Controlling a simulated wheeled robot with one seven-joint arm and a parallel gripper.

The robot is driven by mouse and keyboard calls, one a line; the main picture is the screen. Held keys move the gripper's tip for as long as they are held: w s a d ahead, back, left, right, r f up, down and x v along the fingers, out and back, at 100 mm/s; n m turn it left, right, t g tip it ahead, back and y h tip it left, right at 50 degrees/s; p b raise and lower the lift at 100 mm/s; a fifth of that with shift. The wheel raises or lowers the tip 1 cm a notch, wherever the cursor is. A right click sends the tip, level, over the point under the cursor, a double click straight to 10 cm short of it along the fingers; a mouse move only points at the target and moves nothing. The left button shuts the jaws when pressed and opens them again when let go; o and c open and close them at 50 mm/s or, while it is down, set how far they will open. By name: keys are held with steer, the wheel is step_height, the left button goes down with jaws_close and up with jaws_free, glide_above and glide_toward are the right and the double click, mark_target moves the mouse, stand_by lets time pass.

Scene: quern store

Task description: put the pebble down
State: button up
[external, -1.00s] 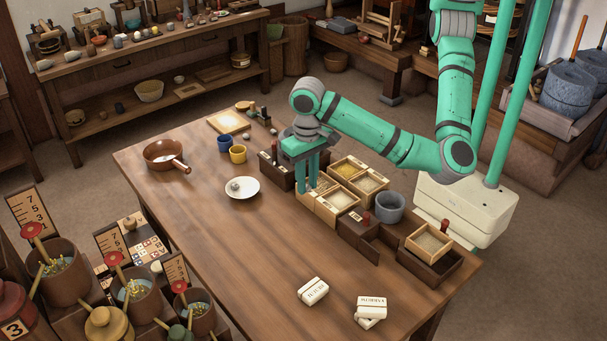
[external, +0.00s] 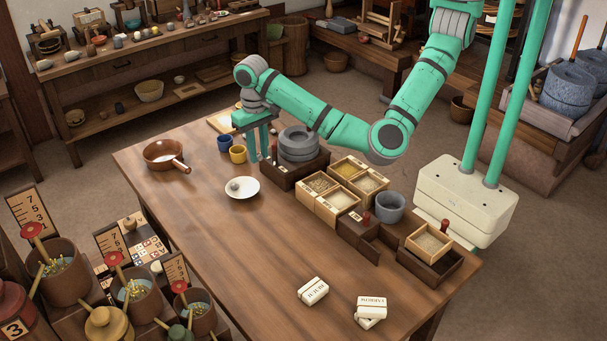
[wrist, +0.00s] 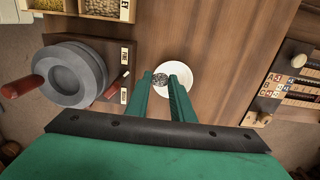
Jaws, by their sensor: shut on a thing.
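My gripper (external: 258,158) points down above the table, between the yellow cup and the quern. A white dish (external: 251,192), also in the wrist view (wrist: 207,77), lies in front of the gripper in the external view. The height of the fingertips above the table is hard to judge.
The grey quern (external: 299,143) in its dark tray stands close to the gripper's right. A blue cup (external: 224,143) and a yellow cup (external: 238,154) stand to its left, a brown pan (external: 163,153) beyond. Grain boxes (external: 345,185) are further right. The table's front middle is clear.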

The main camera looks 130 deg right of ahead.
steer(key=w+f, duration=0.2)
steer(key=w+d+f, duration=0.1)
steer(key=w+f, duration=0.1)
steer(key=w+d+f, duration=0.1)
steer(key=w+f, duration=0.2)
steer(key=shift+d, duration=0.25)
steer(key=shift+f, duration=1.6)
steer(key=shift+f, duration=0.6)
steer(key=o, duration=1)
steer(key=shift+w, duration=0.1)
steer(key=shift+a, duration=0.1)
step_height(320, 180, up, 13)
steer(key=shift+r, duration=0.15)
steer(key=shift+w, duration=0.1)
